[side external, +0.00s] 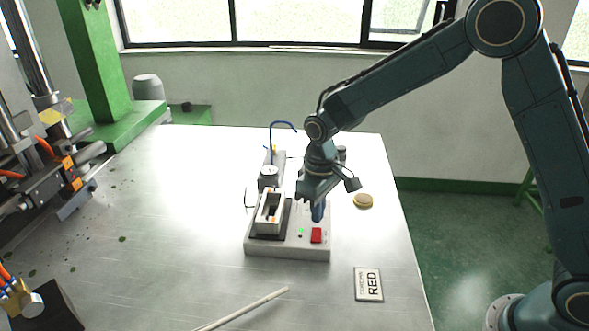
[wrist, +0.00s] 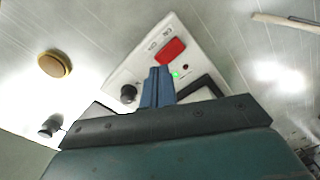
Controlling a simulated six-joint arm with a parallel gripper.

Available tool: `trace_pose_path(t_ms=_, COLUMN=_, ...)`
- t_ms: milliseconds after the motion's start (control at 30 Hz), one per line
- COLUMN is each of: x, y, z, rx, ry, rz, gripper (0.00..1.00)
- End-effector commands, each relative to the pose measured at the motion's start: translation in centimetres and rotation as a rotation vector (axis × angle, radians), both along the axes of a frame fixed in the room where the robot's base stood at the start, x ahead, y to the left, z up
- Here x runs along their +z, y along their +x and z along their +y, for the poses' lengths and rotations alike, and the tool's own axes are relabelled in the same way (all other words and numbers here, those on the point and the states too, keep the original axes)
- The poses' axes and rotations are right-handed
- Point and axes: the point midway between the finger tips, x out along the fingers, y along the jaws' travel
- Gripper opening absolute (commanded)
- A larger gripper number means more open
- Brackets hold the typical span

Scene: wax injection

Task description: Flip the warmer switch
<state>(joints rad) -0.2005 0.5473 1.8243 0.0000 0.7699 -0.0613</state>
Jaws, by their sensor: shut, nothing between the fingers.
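The warmer (side external: 288,252) is a pale grey box on the metal table, with a mould block (side external: 268,212) on its left part. Its red switch (side external: 316,236) is at the front right of the top, beside a lit green lamp (side external: 301,230). In the wrist view the red switch (wrist: 170,50) lies just beyond the fingertips, with ON and OFF lettering beside it and the green lamp (wrist: 175,74) close by. My gripper (side external: 317,218) points down over the warmer, just behind the switch. Its blue fingers (wrist: 158,72) are shut and empty. I cannot tell whether they touch the panel.
A round tan disc (side external: 363,201) lies right of the warmer. A black knob (wrist: 129,93) is near the fingers. Machinery (side external: 62,165) stands left. The table's right front is mostly clear.

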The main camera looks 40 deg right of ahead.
Motion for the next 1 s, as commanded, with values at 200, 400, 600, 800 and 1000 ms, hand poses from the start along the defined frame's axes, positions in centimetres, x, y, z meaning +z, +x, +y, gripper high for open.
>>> trace_pose_path(t_ms=200, x=0.0, y=0.0, z=0.0, rx=0.0, ry=0.0, rz=0.0, gripper=0.0)
trace_pose_path(t_ms=400, x=-0.03, y=0.0, z=0.0, rx=0.0, ry=0.0, rz=0.0, gripper=0.0)
trace_pose_path(t_ms=600, x=-0.19, y=-0.01, z=0.0, rx=0.0, ry=0.0, rz=0.001, gripper=0.0)
trace_pose_path(t_ms=800, x=-0.42, y=0.0, z=0.0, rx=0.0, ry=0.0, rz=0.001, gripper=0.0)
trace_pose_path(t_ms=1000, x=-0.64, y=0.01, z=0.0, rx=0.0, ry=0.0, rz=0.0, gripper=0.0)
